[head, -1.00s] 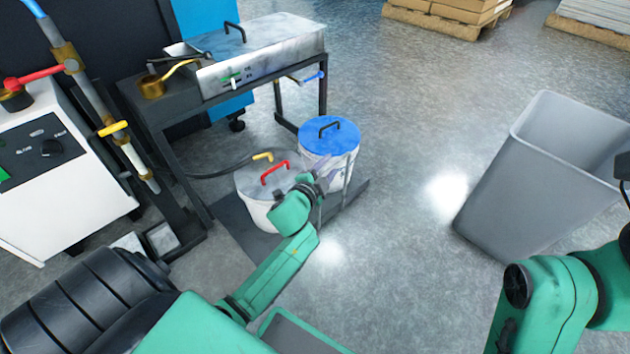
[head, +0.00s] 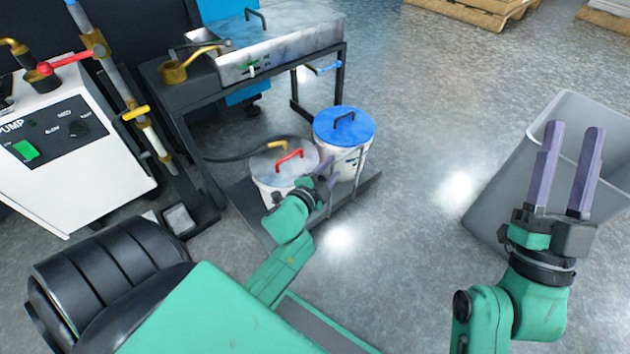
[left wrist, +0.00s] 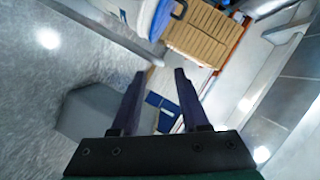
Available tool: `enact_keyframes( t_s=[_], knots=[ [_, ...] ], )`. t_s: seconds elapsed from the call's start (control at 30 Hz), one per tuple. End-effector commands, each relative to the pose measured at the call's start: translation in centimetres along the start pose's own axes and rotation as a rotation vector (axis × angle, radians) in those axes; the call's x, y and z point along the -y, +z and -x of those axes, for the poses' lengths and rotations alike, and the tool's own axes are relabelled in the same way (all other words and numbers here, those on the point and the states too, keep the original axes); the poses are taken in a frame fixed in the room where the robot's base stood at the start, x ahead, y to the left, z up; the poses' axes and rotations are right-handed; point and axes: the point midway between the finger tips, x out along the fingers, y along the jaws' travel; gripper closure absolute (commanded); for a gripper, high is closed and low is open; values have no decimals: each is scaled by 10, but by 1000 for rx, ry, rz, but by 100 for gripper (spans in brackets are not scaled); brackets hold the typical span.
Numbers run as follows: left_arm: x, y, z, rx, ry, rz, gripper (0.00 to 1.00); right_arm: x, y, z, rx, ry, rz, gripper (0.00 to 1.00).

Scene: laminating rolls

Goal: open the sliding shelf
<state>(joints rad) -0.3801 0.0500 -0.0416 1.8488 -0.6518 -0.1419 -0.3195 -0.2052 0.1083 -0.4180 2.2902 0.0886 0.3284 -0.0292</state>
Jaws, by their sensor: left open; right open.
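The sliding shelf (head: 243,208) is a low dark plate under the metal table. It bears a white bucket with a grey lid (head: 268,190) and red handle, and a white bucket with a blue lid (head: 345,125). Thin grey upright bars (head: 359,166) stand at its front right. My left gripper (head: 326,174) is open in front of the buckets, with its purple fingers overlapping them in the head view; contact cannot be told. In the left wrist view its fingers (left wrist: 159,74) are apart with nothing between them. My right gripper (head: 574,128) is open and empty, raised at the right.
A grey bin (head: 490,200) stands behind my right gripper. The table (head: 200,107) carries a metal tank (head: 285,45). A white pump box (head: 75,170) with pipes stands at the left. Floor between shelf and bin is clear. Pallets (head: 475,12) lie far back.

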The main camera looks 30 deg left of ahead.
Motion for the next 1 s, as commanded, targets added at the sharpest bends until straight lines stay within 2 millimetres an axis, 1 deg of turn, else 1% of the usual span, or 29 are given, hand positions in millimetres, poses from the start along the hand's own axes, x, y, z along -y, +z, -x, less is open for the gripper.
enact_keyframes(
  t_s=[0.1, 0.27, 0.47, 0.6, 0.67, 0.7, 0.8, 0.9, 1.0],
  knots=[
    [0, 0, 10, 3, 2, 0, 55, -1, 26, 13, 92, 14, -21, 50],
    [1, 0, 23, 3, 2, 2, 55, 0, 61, 38, 222, 33, -52, 50],
    [1, 0, 41, 3, 2, 2, 55, 3, 105, 79, 396, 60, -97, 50],
    [1, 0, 55, 4, 2, 1, 55, 8, 132, 112, 519, 78, -130, 50],
    [1, 0, 61, 2, 2, 2, 55, 11, 142, 127, 569, 85, -143, 50],
    [0, 0, 64, 2, 2, 2, 55, 12, 148, 138, 603, 89, -152, 50],
    [0, 0, 72, 2, 2, 2, 55, 17, 160, 160, 672, 99, -173, 50],
    [0, 0, 78, 2, 1, 1, 55, 20, 168, 175, 719, 106, -186, 50],
    [0, 0, 80, 2, 1, 0, 55, 21, 171, 182, 739, 109, -192, 50]
  ],
)
